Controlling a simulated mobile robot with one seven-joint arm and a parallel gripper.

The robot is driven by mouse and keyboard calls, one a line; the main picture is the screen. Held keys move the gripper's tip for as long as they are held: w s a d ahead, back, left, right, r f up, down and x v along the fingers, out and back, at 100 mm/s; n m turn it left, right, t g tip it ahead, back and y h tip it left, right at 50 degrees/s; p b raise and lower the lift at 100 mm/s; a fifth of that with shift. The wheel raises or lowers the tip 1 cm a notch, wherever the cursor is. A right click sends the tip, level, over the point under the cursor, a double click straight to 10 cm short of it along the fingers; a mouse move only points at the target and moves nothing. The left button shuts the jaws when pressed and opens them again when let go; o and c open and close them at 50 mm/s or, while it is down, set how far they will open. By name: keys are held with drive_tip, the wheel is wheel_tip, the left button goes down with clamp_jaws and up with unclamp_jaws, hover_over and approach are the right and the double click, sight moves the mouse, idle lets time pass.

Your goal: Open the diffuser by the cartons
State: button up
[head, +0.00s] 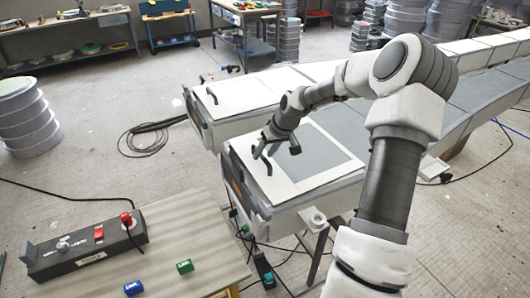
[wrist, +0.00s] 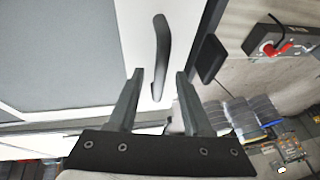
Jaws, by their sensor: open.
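Two long units with pale framed lids stand side by side. The nearer lid (head: 318,184) has a grey centre and a curved black handle (head: 267,160) at its left end; it looks shut. The farther lid (head: 240,92) is white, also with a black handle (head: 211,95). I cannot tell which one the task calls the diffuser, and I make out no cartons. My gripper (head: 280,146) is open above the near lid's handle end. In the wrist view the handle (wrist: 161,50) shows between and beyond the open fingers (wrist: 159,74); contact cannot be told.
A control box (head: 85,248) with red switches lies on a bench (head: 185,230) at the lower left, with a blue block (head: 133,288) and a green block (head: 185,266). A ringed stack (head: 25,118) stands at left. Cables (head: 150,138) lie on the floor. Workbenches line the back.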

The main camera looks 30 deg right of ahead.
drive_tip(key=shift+c, duration=0.3)
clamp_jaws()
idle(1.1)
